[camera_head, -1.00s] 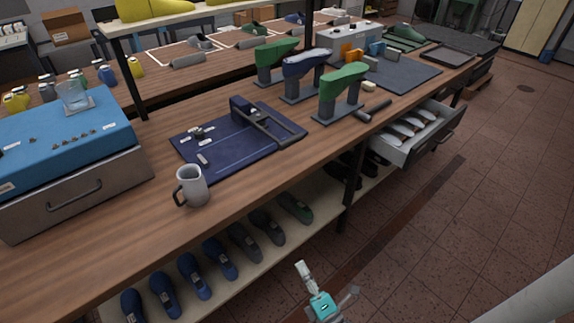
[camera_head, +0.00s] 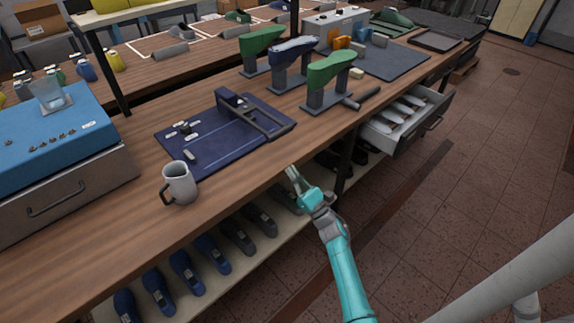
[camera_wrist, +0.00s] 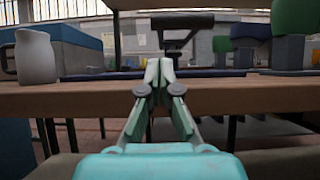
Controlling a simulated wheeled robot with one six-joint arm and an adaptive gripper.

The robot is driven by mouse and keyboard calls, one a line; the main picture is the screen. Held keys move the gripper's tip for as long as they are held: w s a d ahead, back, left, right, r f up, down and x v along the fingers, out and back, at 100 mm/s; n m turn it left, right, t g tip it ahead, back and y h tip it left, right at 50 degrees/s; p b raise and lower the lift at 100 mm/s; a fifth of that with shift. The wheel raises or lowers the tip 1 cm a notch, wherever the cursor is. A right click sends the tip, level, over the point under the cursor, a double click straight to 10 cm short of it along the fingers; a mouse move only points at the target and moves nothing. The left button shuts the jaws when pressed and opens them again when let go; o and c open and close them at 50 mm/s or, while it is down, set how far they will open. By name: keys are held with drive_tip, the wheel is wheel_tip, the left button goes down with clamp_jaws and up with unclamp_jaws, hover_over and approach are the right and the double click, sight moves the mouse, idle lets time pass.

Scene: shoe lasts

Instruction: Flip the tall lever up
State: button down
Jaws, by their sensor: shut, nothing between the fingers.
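A dark blue board (camera_head: 205,150) lies on the wooden bench. At its right side is a black bracket with a long arm (camera_head: 262,122) lying low across it; this looks like the tall lever. In the wrist view its dark crossbar (camera_wrist: 182,20) stands above the bench edge, past my fingers. Small light and dark fittings (camera_head: 183,128) sit on the board's left part. My gripper (camera_head: 292,172) is shut and empty, just in front of the bench's front edge, right of the mug. Its fingertips also show in the wrist view (camera_wrist: 160,66), meeting below the crossbar.
A grey mug (camera_head: 179,183) stands left of the board near the edge. Green and blue shoe lasts (camera_head: 330,70) stand on holders behind right. An open drawer (camera_head: 408,118) juts out at right. A blue case (camera_head: 50,130) fills the left end. Shoes line the shelf below.

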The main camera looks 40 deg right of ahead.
drive_tip(key=x, duration=0.8)
drive_tip(key=shift+w+a+r, duration=0.1)
drive_tip(key=shift+w+r, duration=0.05)
drive_tip(key=shift+w, duration=0.2)
